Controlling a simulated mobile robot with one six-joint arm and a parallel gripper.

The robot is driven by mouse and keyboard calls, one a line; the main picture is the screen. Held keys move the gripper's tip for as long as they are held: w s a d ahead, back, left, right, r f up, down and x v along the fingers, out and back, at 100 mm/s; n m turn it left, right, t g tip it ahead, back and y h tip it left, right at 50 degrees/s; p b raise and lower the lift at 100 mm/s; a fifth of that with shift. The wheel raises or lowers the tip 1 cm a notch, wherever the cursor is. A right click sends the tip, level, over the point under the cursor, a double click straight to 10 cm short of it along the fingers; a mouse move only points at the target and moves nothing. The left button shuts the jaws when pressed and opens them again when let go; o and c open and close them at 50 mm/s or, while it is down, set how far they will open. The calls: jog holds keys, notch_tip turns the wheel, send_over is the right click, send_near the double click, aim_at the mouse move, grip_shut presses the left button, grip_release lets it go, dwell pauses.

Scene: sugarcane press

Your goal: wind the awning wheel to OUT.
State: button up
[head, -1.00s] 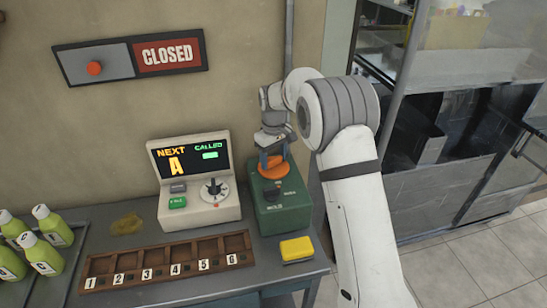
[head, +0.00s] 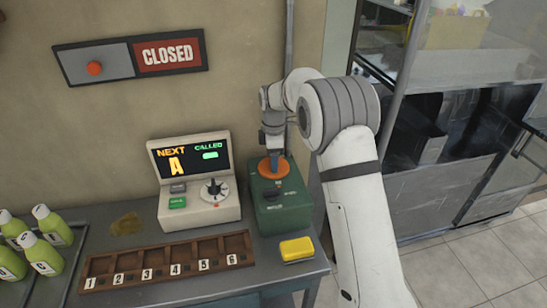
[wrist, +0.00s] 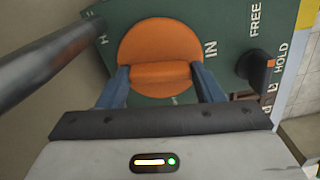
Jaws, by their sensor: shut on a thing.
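The awning wheel is an orange disc with a raised grip bar (head: 268,171) on top of a green box (head: 282,213). In the wrist view the wheel (wrist: 160,40) fills the top middle, with the word IN on the green panel to its right. No OUT label is readable. My gripper (wrist: 160,75) has its two blue fingers on either end of the orange bar and is shut on it. In the head view my gripper (head: 273,163) points down onto the wheel, and its fingers hide part of it.
A dark knob (wrist: 256,66) sits near the words FREE and HOLD. A dark pipe (wrist: 50,60) crosses the wrist view's left. Left of the box stands a screen console (head: 200,205); in front lie a yellow block (head: 297,248) and a numbered wooden tray (head: 165,264).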

jog(key=n, duration=1.3)
jog(key=shift+r, duration=0.1)
jog(key=shift+n, duration=0.4)
jog(key=o, duration=1)
notch_tip(320, 180, up, 8)
jog(key=shift+f+b, duration=0.15)
jog(key=shift+b, duration=0.15)
